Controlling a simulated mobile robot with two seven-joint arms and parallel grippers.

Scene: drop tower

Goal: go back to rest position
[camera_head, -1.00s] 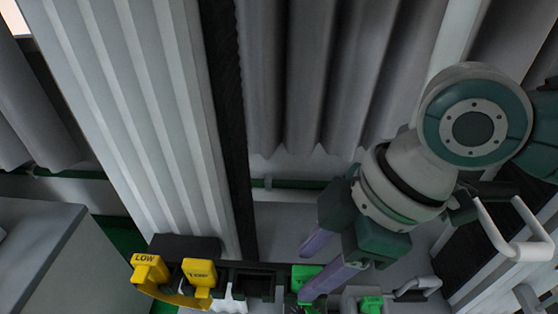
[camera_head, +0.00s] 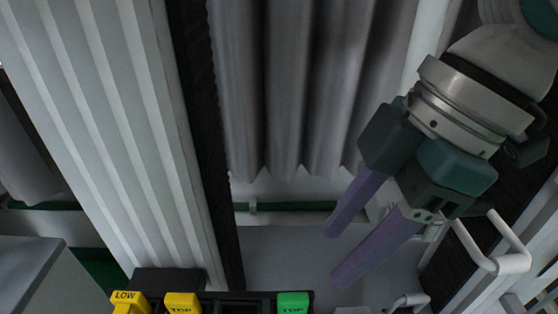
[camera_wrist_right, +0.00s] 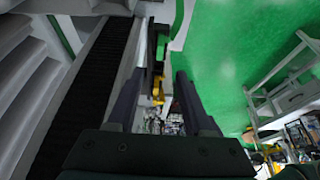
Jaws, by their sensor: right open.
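My right gripper (camera_head: 334,256) comes in from the upper right in the head view. Its two purple fingers are apart with nothing between them. It hangs in front of the grey curtain, above and to the right of the labelled blocks. In the right wrist view the two dark fingers (camera_wrist_right: 157,100) also stand apart and empty. My left gripper is not in view.
Yellow LOW (camera_head: 129,302) and TOP (camera_head: 183,303) blocks and a green TOP block (camera_head: 292,302) sit at the bottom edge. A white ribbed column (camera_head: 100,120) stands left. A white handle (camera_head: 490,245) is close to the right gripper. Green floor (camera_wrist_right: 235,60) shows.

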